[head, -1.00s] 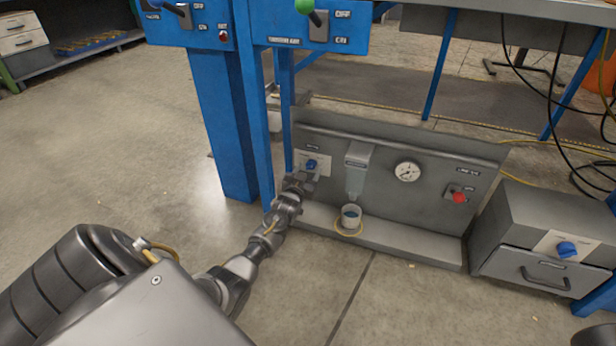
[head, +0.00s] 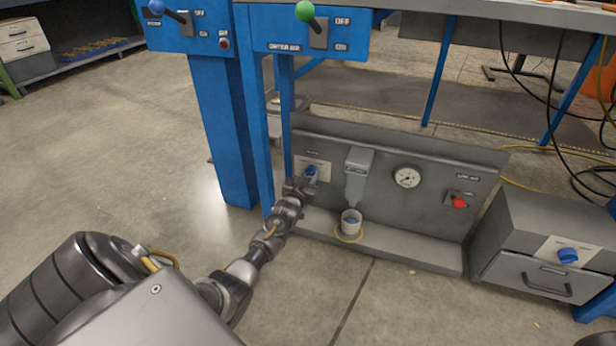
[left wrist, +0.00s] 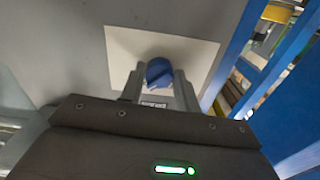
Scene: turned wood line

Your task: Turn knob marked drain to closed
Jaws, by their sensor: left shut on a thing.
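A blue knob (head: 310,171) sits on a white plate (head: 322,164) at the left end of the grey upright panel (head: 400,215). My left gripper (head: 304,179) is at this knob. In the left wrist view the blue knob (left wrist: 160,72) lies between the two fingers of my left gripper (left wrist: 158,82), which are shut on it. The white plate (left wrist: 198,50) shows behind it. The plate's lettering is too small to read. Another blue knob (head: 568,256) is on the grey drawer box at the right. My right gripper is not in view.
The panel also bears a dispenser (head: 358,170) over a cup (head: 351,221), a round gauge (head: 407,177) and a red button (head: 459,202). A blue post (head: 222,130) stands close left of the panel. Floor in front is clear.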

